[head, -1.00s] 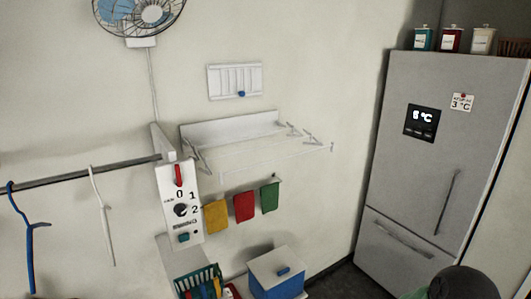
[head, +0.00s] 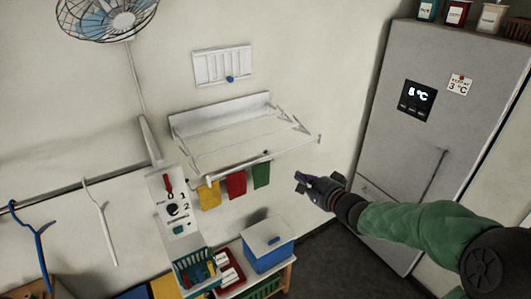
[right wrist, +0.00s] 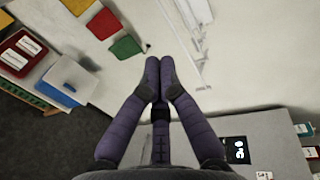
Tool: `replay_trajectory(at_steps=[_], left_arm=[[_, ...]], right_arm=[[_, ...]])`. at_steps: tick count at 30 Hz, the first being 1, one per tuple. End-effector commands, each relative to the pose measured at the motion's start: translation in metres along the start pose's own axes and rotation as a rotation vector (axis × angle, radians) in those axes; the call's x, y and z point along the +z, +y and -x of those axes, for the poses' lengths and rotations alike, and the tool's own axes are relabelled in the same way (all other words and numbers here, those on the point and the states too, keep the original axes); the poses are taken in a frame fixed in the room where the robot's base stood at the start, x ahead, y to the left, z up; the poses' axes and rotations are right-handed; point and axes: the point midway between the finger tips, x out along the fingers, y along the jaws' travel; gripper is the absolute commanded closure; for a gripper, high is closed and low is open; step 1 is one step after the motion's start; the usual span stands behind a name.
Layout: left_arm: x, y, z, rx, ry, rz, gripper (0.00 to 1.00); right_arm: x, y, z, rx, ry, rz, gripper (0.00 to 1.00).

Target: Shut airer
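The airer (head: 245,139) is a white folding rack on the wall, with its thin-barred frame sticking out from a back panel (head: 220,117). Its frame shows partly at the top of the right wrist view (right wrist: 184,38). My right gripper (head: 299,181) is below and to the right of the airer's outer end, apart from it. In the right wrist view its dark purple fingers (right wrist: 160,64) are together with nothing between them. My left gripper is not in view.
Yellow, red and green cloths (head: 236,184) hang under the airer. A blue box with a white lid (head: 268,254) stands below. The fridge (head: 405,150) is on the right. A switch panel (head: 173,205) and a hanger rail are at the left.

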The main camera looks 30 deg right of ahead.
Motion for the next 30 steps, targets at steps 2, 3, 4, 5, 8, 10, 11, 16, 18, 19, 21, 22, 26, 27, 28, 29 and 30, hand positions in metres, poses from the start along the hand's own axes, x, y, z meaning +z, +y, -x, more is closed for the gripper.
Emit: replay_trajectory(at_steps=[2,3,4,5,8,10,11,16,18,19,21,22,26,27,28,29,30], left_arm=[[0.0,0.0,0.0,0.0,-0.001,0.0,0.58],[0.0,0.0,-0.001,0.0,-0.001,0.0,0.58],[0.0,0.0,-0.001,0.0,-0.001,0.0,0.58],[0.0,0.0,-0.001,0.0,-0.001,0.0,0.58],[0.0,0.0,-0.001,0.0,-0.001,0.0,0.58],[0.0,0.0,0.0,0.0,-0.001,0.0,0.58],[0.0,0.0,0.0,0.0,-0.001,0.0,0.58],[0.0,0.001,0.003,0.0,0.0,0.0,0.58],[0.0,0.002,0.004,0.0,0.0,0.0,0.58],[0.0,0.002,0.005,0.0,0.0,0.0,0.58],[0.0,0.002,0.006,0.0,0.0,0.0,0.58],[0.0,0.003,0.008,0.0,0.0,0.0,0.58],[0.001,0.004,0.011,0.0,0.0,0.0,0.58],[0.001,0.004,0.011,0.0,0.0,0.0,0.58],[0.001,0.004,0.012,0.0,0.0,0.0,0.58],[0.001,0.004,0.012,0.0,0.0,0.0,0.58],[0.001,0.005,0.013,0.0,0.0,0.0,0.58]], right_arm=[[0.0,0.0,-0.004,-0.001,-0.002,-0.003,1.0],[0.001,0.001,-0.008,-0.001,-0.003,-0.004,1.0],[0.001,0.001,-0.011,0.0,-0.003,-0.004,1.0],[0.001,0.001,-0.015,0.0,-0.004,-0.005,1.0],[0.001,0.001,-0.031,0.001,-0.004,-0.005,1.0],[0.001,0.001,-0.044,0.001,-0.005,-0.005,1.0],[0.001,0.001,-0.049,0.0,-0.005,-0.004,1.0],[0.001,0.001,-0.078,0.002,-0.004,-0.004,1.0],[0.001,0.001,-0.089,0.002,-0.003,-0.004,1.0],[0.001,0.0,-0.093,0.001,-0.004,-0.003,1.0],[0.001,0.001,-0.104,0.001,-0.002,-0.004,1.0],[0.001,0.0,-0.108,0.001,-0.003,-0.003,1.0],[0.001,0.0,-0.123,0.0,-0.002,-0.003,1.0],[0.001,0.0,-0.127,0.0,-0.002,-0.002,1.0],[0.001,0.0,-0.129,0.0,-0.001,-0.002,1.0],[0.0,0.0,-0.131,0.0,-0.001,-0.002,1.0],[0.0,0.0,-0.134,0.0,-0.001,-0.003,1.0]])
